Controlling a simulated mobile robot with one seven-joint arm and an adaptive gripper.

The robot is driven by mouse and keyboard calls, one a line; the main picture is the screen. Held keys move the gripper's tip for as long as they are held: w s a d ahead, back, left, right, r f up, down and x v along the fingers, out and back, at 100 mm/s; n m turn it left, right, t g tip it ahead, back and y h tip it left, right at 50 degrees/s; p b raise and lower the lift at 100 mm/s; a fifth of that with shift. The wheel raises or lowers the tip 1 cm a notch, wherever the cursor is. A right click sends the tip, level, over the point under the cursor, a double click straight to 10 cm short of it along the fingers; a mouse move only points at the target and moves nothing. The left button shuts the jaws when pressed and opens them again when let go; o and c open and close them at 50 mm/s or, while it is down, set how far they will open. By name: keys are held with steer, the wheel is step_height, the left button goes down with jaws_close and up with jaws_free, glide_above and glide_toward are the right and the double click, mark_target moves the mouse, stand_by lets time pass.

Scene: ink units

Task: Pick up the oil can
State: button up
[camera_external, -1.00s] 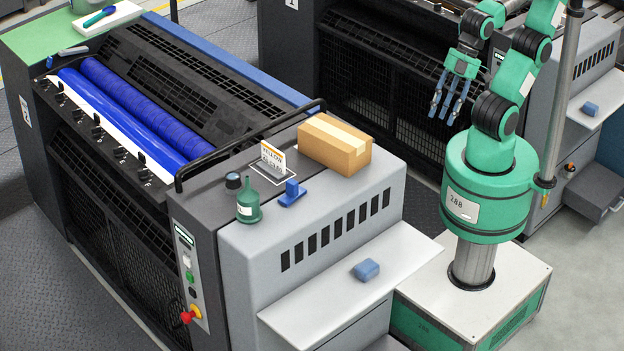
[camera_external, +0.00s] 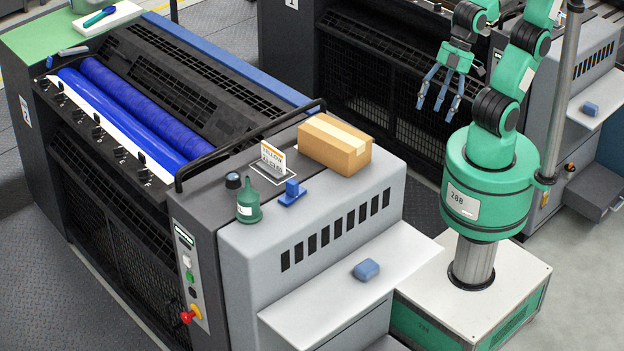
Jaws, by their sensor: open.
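The oil can (camera_external: 248,207) is a small green can with a thin spout and a pale label. It stands upright on the near end of the grey machine top (camera_external: 290,216). My gripper (camera_external: 437,108) is open and empty, with its fingers pointing down. It hangs in the air to the upper right of the can, well apart from it, in front of the dark machine behind.
A black rail (camera_external: 247,145) rises behind. A blue block (camera_external: 366,270) lies on the side shelf (camera_external: 330,298).

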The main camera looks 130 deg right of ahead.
steer(key=w+d+r+m+g+p, duration=0.1)
steer(key=w+d+r+p, duration=0.2)
steer(key=w, duration=0.4)
steer(key=w+r+p, duration=0.4)
steer(key=w+r, duration=0.2)
steer(key=w, duration=0.2)
steer(key=m+g+p, duration=0.5)
steer(key=p, duration=1.3)
glide_above(249, 189)
step_height(249, 189, down, 13)
steer(key=shift+d, duration=0.15)
steer(key=shift+f+p, duration=0.65)
steer(key=shift+f, duration=3.6)
